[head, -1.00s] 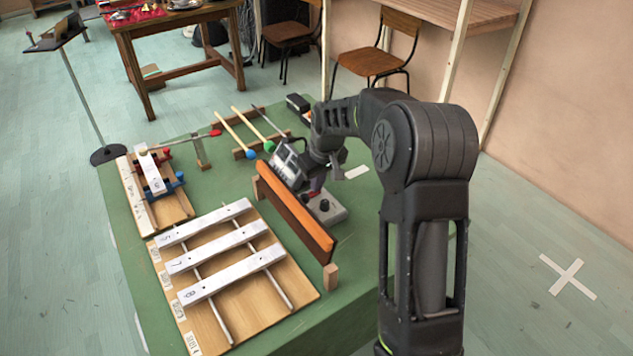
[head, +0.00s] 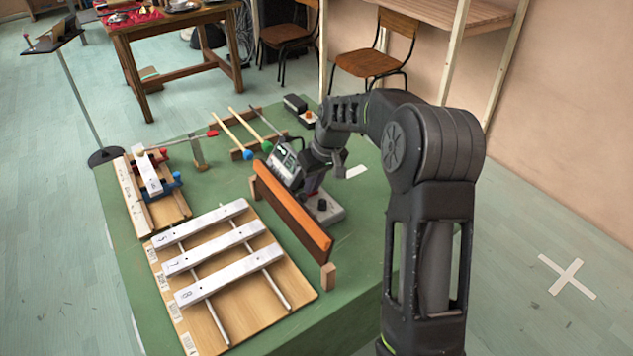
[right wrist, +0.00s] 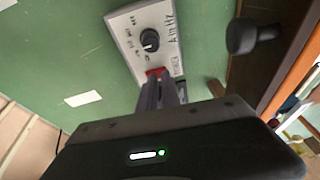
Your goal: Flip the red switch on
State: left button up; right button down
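A light grey control box (head: 329,214) lies on the green table behind the orange-brown board; it also shows in the right wrist view (right wrist: 126,35), with a black dial and handwritten marks. The red switch (right wrist: 152,72) is at the box's near edge in that view, partly hidden by my fingertips. My right gripper (right wrist: 160,82) points down at it, its fingers close together and nothing visible held between them. The tips look at or against the switch; exact contact is unclear. In the head view the switch is hidden. My left gripper is not in view.
The upright orange-brown board (head: 290,212) stands close beside my right gripper. A metal-bar instrument (head: 225,270) lies left of it. Mallets (head: 240,130) rest on a rack behind, near a small box with an orange knob (head: 308,117). A dark knobbed object (right wrist: 245,38) is near the box.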

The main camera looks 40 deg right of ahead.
jog(key=shift+s+a+f, duration=0.15)
jog(key=shift+a+f, duration=0.15)
jog(key=shift+a, duration=0.15)
jog(key=shift+r, duration=0.25)
jog(key=v, duration=0.8)
jog(key=shift+d, duration=0.3)
